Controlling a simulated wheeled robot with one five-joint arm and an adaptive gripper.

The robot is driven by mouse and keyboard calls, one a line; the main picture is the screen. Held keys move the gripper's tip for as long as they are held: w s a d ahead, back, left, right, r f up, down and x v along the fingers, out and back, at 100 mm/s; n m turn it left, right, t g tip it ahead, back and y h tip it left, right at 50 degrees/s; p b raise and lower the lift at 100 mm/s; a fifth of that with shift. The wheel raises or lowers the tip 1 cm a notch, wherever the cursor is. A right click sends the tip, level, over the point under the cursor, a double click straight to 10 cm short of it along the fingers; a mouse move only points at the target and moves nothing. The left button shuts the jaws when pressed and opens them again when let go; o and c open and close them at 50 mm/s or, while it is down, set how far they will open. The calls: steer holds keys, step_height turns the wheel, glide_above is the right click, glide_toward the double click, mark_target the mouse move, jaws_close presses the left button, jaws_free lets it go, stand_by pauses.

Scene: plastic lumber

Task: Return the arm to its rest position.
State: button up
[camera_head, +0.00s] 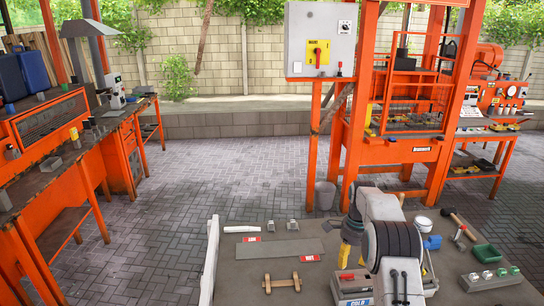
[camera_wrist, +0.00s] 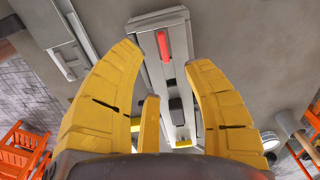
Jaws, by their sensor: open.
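My arm (camera_head: 385,225) reaches over the tabletop (camera_head: 230,270) in the head view, bent with its end pointing down. Whether the fingers touch anything below cannot be told.
A box marked COLD (camera_head: 354,298) is close to my arm. A grey plate (camera_head: 280,248) and a small wooden piece (camera_head: 282,283) lie to the left. An orange press (camera_head: 403,110) stands behind.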

steer(key=s+a+r+n+t+b, duration=0.1)
steer(key=s+a+r+n, duration=0.3)
steer(key=s+r, duration=0.4)
steer(key=s+a+r+n+t+b, duration=0.1)
steer(key=s+a+r+n, duration=0.3)
steer(key=s+r, duration=0.4)
steer(key=s+a+f+n+t+b, duration=0.1)
steer(key=s+n, duration=0.3)
steer(key=s, duration=0.7)
steer(key=s+a+f+n+t+b, duration=0.1)
steer(key=s+a+n, duration=0.2)
steer(key=s, duration=0.8)
steer(key=n, duration=0.2)
steer(key=shift+n+t, duration=0.3)
steer(key=shift+t, duration=0.1)
